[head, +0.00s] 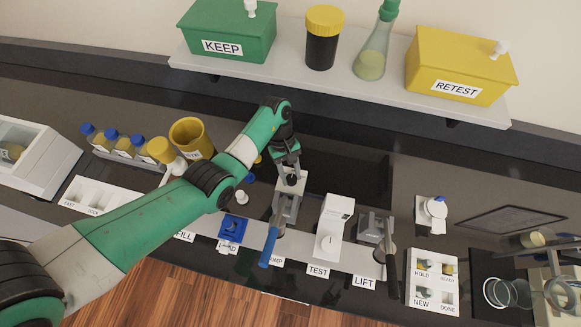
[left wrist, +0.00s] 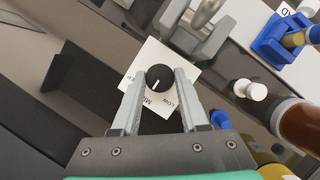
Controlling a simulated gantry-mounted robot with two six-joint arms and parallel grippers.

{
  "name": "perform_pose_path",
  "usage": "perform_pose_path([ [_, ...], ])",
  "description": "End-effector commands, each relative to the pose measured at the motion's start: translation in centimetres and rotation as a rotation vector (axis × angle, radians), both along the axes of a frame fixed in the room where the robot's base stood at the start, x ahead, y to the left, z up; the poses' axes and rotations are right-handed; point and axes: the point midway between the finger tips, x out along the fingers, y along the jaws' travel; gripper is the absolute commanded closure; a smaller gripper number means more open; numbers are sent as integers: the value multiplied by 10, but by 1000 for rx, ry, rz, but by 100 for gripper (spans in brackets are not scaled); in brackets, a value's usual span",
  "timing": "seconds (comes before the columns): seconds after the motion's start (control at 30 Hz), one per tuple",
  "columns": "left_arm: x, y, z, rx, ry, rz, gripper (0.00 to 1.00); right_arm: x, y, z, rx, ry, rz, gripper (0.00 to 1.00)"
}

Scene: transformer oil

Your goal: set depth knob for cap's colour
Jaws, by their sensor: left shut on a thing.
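The black depth knob (left wrist: 160,77) sits on a white plate (left wrist: 135,72) with printed labels, of which LOW and part of MID can be read. Its white pointer line points down-left, roughly at the MID label. My left gripper (left wrist: 160,88) is shut on the knob, one finger on each side. In the head view the left gripper (head: 290,163) reaches down to the knob (head: 291,180) on the plate behind the blue-handled lever. Several bottles with blue caps (head: 111,134) stand in a rack at the left. My right gripper is not in view.
A blue holder (head: 233,228) stands left of the blue-handled lever (head: 270,246). The white TEST unit (head: 333,222) and a dark-handled LIFT lever (head: 391,272) are to the right. A yellow jar (head: 190,133) stands beside my arm. The KEEP (head: 228,28) and RETEST (head: 462,62) boxes are on the shelf.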

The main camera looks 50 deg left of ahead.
Motion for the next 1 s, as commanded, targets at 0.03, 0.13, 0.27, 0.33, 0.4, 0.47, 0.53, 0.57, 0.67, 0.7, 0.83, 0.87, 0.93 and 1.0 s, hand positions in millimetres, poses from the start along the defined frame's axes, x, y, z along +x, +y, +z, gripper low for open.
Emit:
perform_pose_path([
  [0.03, 0, 0, 0, 0, 0, 0, 51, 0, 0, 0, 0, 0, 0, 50],
  [0.13, 0, 0, 0, 0, 0, 0, 33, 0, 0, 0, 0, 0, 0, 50],
  [0.27, 0, 0, 0, 0, 0, 1, 26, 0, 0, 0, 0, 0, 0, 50],
  [0.33, 0, 0, 0, 0, 0, 1, 26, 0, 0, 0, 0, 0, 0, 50],
  [0.4, 0, 0, 0, 0, 0, 1, 26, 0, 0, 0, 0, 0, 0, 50],
  [0.47, 0, 0, 1, 1, -1, 1, 26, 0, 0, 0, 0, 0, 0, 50],
  [0.53, 1, 2, 5, 1, -2, 2, 26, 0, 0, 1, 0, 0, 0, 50],
  [0.57, 2, 3, 9, 1, -3, 2, 26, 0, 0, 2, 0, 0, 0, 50],
  [0.67, 4, 10, 25, 2, -5, 3, 26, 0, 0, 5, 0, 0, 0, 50],
  [0.7, 5, 13, 34, 2, -5, 3, 26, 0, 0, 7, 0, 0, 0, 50],
  [0.83, 8, 25, 65, 3, -5, 4, 26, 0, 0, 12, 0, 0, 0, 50],
  [0.87, 9, 28, 73, 2, -3, 3, 26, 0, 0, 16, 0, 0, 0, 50],
  [0.93, 10, 33, 86, 2, -2, 3, 26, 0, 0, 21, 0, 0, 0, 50],
  [1.0, 11, 38, 100, 1, -2, 2, 26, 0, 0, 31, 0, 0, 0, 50],
])
